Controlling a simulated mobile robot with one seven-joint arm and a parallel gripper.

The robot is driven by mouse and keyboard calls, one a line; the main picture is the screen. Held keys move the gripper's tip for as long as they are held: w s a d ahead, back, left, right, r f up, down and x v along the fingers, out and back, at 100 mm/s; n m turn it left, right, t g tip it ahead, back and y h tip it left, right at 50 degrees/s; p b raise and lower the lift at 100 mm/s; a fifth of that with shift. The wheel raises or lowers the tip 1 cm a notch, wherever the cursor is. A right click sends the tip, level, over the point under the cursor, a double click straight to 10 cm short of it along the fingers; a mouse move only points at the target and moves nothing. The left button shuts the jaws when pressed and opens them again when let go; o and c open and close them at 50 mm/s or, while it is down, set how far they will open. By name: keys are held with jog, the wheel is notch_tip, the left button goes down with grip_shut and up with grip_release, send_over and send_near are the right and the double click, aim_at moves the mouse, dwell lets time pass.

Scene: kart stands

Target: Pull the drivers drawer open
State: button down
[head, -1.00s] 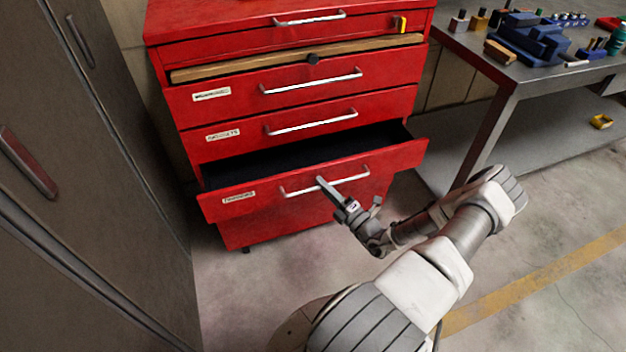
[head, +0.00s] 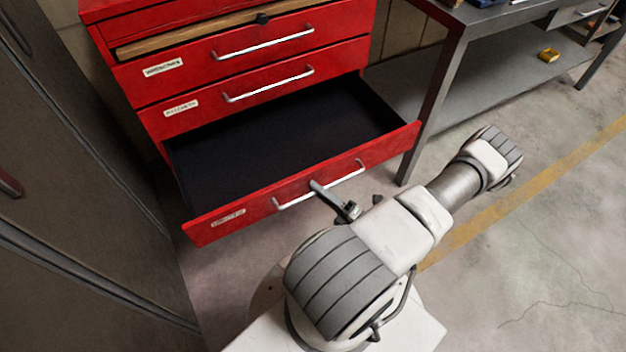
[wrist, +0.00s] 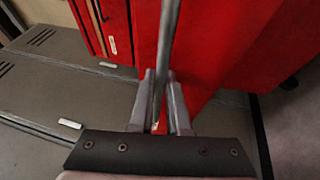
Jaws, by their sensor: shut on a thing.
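The drivers drawer is the low red drawer (head: 232,218) of the red tool chest; its small label is too blurred to read surely. It stands far out from the chest, and its dark inside looks empty. Its silver bar handle (head: 350,175) runs along the front. My gripper (head: 316,187) is shut on this handle near its middle. In the wrist view the handle (wrist: 167,45) runs up between the two fingers of my gripper (wrist: 160,95). Part of my wrist is hidden behind my arm in the head view.
Two labelled drawers (head: 240,85) above are shut, under a wooden-edged layer (head: 190,35). A grey cabinet (head: 75,200) stands close on the left. A grey workbench (head: 430,90) stands at the right, near the open drawer's right corner. Concrete floor (head: 540,250) is clear at the right.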

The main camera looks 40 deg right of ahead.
jog(key=shift+s, duration=0.1)
jog(key=c, duration=1.2)
grip_release()
jog(key=shift+o, duration=0.2)
jog(key=v, duration=1.7)
jog(key=shift+s, duration=0.2)
jog(key=shift+f, duration=0.1)
